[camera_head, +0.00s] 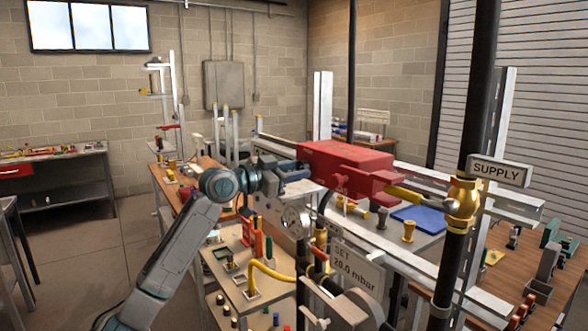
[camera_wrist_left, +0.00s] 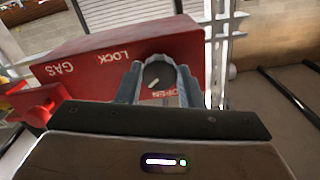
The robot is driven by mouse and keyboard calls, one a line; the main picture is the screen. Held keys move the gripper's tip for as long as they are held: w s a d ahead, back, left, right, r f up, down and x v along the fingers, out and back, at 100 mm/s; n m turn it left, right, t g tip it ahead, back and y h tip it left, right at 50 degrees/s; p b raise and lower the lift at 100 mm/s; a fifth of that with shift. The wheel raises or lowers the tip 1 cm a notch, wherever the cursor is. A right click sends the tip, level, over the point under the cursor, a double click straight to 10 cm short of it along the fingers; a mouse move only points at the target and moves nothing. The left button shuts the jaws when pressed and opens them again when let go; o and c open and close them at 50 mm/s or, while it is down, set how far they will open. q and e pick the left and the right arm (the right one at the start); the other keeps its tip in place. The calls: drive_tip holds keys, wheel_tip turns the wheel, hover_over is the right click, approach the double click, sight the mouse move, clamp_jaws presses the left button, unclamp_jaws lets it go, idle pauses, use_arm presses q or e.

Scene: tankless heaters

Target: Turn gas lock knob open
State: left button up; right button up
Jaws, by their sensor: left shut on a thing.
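The red gas lock box (camera_head: 345,165) is mounted on the rig in the middle of the head view. It also fills the upper part of the left wrist view (camera_wrist_left: 90,62), with upside-down white lettering "GAS LOCK". The dark round knob (camera_wrist_left: 156,76) sits on its face with a short white mark slanting to the lower left. "OPEN" lettering is partly visible just below the knob. My left gripper (camera_wrist_left: 157,82) is shut on the knob, one finger on each side. In the head view my left gripper (camera_head: 298,175) reaches the box's left end and hides the knob.
A yellow lever (camera_head: 405,195) and brass valve (camera_head: 462,203) on a dark pipe stand right of the box, below the "SUPPLY" sign (camera_head: 498,171). A "SET 20.0 mbar" sign (camera_head: 357,277) and a gauge (camera_head: 295,218) are below. A bench with fittings (camera_head: 250,285) lies beneath my arm.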

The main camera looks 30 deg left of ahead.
use_arm(q)
drive_tip(key=n+p, duration=0.3)
drive_tip(key=n, duration=0.6)
drive_tip(key=shift+d+n, duration=0.1)
drive_tip(key=shift+n, duration=0.3)
idle(0.4)
drive_tip(key=o, duration=1)
drive_tip(key=shift+c, duration=0.2)
drive_tip(key=shift+s, duration=0.15)
